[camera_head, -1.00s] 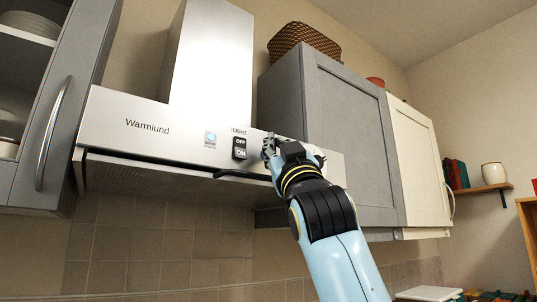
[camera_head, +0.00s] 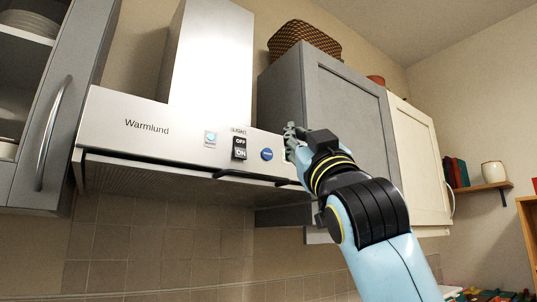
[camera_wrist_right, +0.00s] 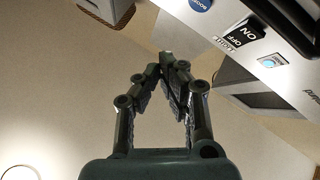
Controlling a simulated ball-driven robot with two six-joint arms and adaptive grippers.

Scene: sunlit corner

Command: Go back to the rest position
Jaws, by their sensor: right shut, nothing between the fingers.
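My right gripper (camera_head: 293,137) is in front of the right end of the steel range hood (camera_head: 185,134), beside a round blue button (camera_head: 267,154). Its fingers are shut and hold nothing; the wrist view also shows the fingertips (camera_wrist_right: 172,62) together. The hood carries a black LIGHT rocker switch (camera_head: 240,148) marked OFF and ON and a small square blue-lit button (camera_head: 210,138). The switch also shows upside down in the wrist view (camera_wrist_right: 244,36). I cannot tell whether my fingers touch the hood. My left gripper is not in view.
A grey cabinet (camera_head: 345,110) and a cream cabinet (camera_head: 420,165) hang right of the hood, close behind my right arm. A wicker basket (camera_head: 303,38) sits on top. A shelf (camera_head: 485,188) holds a white pot (camera_head: 494,172).

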